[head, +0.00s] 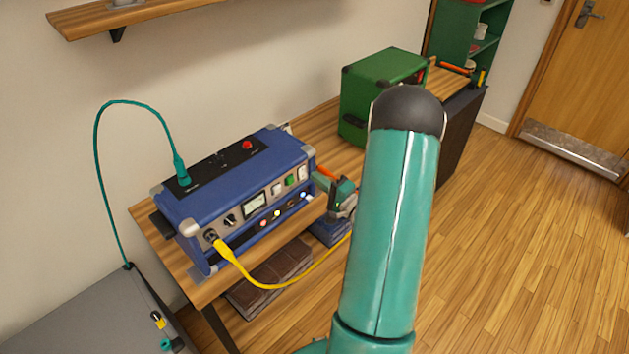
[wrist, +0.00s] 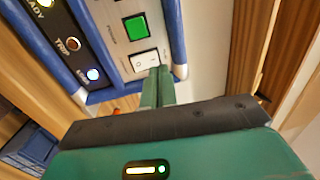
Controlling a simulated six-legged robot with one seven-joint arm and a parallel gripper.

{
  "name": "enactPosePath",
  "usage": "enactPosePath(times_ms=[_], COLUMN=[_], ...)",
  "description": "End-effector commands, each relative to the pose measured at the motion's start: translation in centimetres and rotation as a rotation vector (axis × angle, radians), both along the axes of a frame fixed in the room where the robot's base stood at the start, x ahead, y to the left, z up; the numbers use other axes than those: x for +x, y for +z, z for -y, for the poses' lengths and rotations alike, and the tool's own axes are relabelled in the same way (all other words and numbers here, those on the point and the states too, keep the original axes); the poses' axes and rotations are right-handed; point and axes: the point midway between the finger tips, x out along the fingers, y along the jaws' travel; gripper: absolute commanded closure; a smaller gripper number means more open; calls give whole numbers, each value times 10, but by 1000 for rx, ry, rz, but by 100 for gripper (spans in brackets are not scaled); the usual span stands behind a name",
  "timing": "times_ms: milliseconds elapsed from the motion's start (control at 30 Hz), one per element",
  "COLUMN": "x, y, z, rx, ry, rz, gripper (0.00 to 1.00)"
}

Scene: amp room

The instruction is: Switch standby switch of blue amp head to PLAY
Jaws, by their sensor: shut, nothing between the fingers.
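The blue amp head (head: 205,200) stands on a wooden bench, its front panel facing my arm. In the wrist view a white rocker switch (wrist: 142,60) sits beside a square green lit button (wrist: 135,27) on the grey panel. Small lettering by the switch is too blurred to read, so I cannot tell its setting. My gripper (wrist: 158,72) is shut and empty, its green fingertips at the lower right edge of that rocker. I cannot tell whether they press it. In the head view my gripper (head: 318,181) is at the right end of the panel.
A yellow cable (head: 262,285) is plugged into the panel's left end and hangs in front. A teal cable (head: 100,150) rises from the amp's top. A green box (head: 380,80) stands farther along the bench (head: 310,128). Open floor (head: 510,250) lies to the right.

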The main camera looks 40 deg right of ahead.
Motion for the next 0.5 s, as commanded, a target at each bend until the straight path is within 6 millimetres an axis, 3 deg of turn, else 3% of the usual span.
enactPosePath(times_ms=[67, 500], x=[-2, -81], y=[1, 11], z=[4, 13], rx=[0, 0], ry=[1, 0], rz=[0, -1], gripper=[100, 100])
